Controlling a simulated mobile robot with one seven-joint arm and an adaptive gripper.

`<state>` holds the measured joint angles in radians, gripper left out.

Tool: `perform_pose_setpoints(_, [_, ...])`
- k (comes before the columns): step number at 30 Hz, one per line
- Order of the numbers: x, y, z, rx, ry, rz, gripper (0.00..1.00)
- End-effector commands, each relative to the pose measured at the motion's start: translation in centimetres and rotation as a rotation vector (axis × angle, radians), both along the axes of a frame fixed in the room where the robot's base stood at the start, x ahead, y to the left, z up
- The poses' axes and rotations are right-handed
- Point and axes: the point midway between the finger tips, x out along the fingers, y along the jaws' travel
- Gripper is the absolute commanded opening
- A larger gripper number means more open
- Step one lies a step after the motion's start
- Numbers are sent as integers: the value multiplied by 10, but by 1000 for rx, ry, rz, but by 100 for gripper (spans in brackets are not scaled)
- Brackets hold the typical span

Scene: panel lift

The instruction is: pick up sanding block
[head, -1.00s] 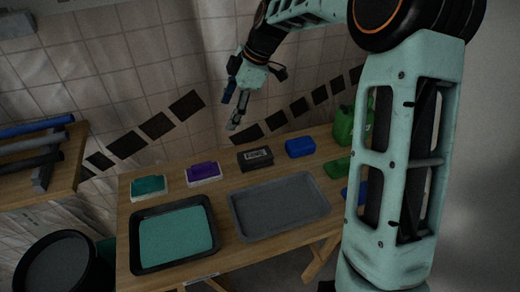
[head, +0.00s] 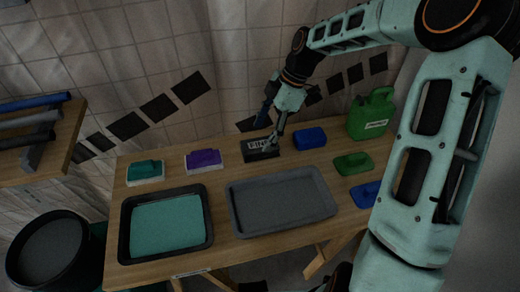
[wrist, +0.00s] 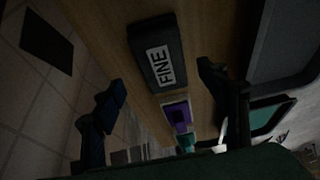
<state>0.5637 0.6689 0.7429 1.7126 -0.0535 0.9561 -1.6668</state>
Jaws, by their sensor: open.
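The sanding block is a black block with a white label reading FINE (head: 252,150), lying at the back middle of the wooden table. It also shows in the wrist view (wrist: 143,37), at the upper middle, with its label facing the camera. My gripper (head: 271,150) is at the block's right end in the head view and overlaps part of it. In the wrist view my gripper (wrist: 163,100) is open with nothing between its fingers, and the block lies beyond the fingertips. I cannot tell whether a finger touches the block.
A purple-topped block (head: 203,158) and a teal-topped block (head: 146,170) stand to its left, a blue block (head: 309,138) close to its right. A grey tray (head: 232,210) and a black tray (head: 125,225) lie in front. A green jug (head: 372,115) stands at the right.

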Motion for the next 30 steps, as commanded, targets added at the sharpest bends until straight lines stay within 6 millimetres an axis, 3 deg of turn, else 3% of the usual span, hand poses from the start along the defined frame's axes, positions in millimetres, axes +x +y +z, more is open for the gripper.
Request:
perform_pose_setpoints(12, [-9,18,-47,0,1,1,67])
perform_pose_setpoints(30, [-9,18,-50,0,0,-1,67])
